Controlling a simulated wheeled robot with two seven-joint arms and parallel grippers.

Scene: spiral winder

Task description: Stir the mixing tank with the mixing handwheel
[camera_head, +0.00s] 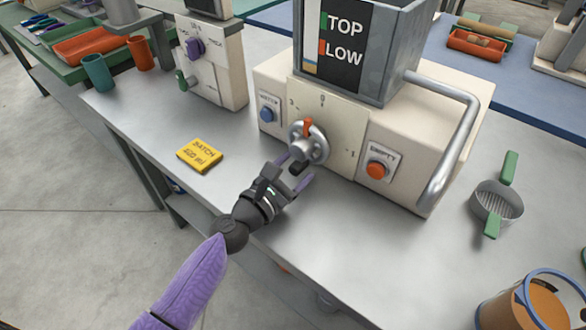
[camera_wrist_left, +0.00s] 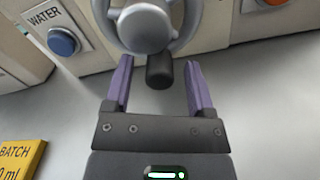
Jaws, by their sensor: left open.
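The mixing tank (camera_head: 395,50) is a grey metal box on top of a cream machine, with a dark panel reading "TOP" and "LOW". The mixing handwheel (camera_head: 316,150) is a grey wheel on the machine's front face, with a dark knob at its lower edge and an orange part above its hub. The wheel also shows at the top of the left wrist view (camera_wrist_left: 145,28). My left gripper (camera_head: 296,168) is open in front of the wheel. In the left wrist view, the dark knob (camera_wrist_left: 159,70) sits between the purple fingertips, with gaps on both sides. My right gripper is not in view.
A blue WATER button (camera_head: 267,114) is left of the wheel, and an orange EMPTY button (camera_head: 377,169) is right of it. A yellow BATCH card (camera_head: 200,155) lies on the bench left of my gripper. A sieve (camera_head: 497,203) and a bucket (camera_head: 532,305) stand at right.

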